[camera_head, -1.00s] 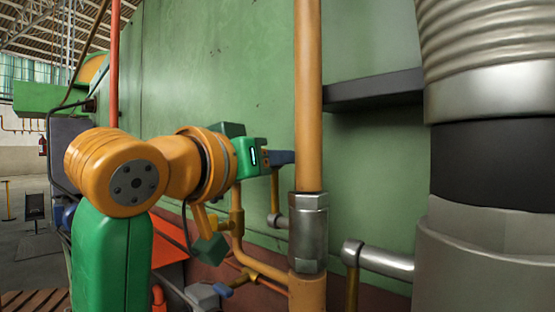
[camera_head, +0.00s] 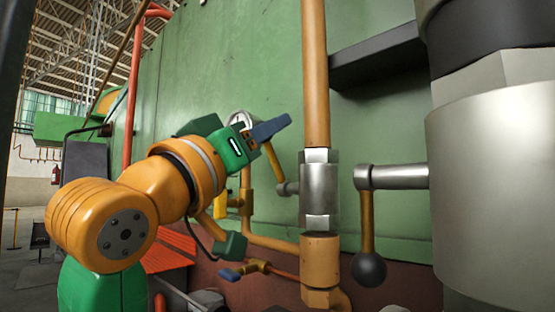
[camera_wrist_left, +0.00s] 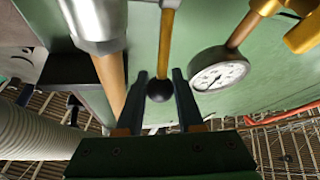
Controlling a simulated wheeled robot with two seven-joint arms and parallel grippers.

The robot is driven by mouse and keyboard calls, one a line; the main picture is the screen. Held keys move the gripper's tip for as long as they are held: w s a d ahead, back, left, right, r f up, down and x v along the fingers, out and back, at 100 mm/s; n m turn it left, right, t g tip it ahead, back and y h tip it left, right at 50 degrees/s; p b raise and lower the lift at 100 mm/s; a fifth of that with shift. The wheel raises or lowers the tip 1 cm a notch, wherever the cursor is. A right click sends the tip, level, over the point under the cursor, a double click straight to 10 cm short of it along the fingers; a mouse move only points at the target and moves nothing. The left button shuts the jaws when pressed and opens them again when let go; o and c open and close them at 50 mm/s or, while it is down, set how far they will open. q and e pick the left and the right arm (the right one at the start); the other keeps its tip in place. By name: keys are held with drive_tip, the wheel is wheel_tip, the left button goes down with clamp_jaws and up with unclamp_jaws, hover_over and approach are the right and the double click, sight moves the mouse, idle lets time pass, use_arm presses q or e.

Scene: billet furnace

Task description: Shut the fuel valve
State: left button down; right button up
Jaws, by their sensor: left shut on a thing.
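A silver valve body (camera_head: 319,190) sits on the vertical orange pipe in the head view. A yellow lever (camera_head: 273,163) stands up from a stub left of it, leaning left. In the wrist view, the lever (camera_wrist_left: 165,45) ends in a black ball knob (camera_wrist_left: 160,90) between my left fingers. My left gripper (camera_head: 272,128) is shut on this knob; its blue fingers hide the knob in the head view. A second lever (camera_head: 367,222) with a black ball hangs straight down from a silver stem on the right. No label shows which is the fuel valve. My right gripper is out of view.
A round gauge (camera_wrist_left: 218,75) is close to my left fingers. A small blue-handled valve (camera_head: 230,274) is below my arm. A dark ledge (camera_head: 378,58) juts from the green wall (camera_head: 235,60). A thick grey pipe (camera_head: 500,180) fills the right side.

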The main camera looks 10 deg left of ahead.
use_arm(q)
drive_tip(key=shift+s+a+f+n+t+b, duration=0.3)
drive_tip(key=shift+s+f+t+b, duration=0.15)
drive_tip(key=shift+t+b, duration=0.4)
drive_tip(key=c, duration=1)
unclamp_jaws()
drive_tip(key=shift+o, duration=0.8)
drive_tip(key=shift+s, duration=0.1)
drive_tip(key=shift+s+a+r, duration=0.1)
drive_tip(key=shift+s+r, duration=0.05)
drive_tip(key=shift+s, duration=0.05)
drive_tip(key=b+v, duration=0.5)
drive_tip(key=v, duration=0.2)
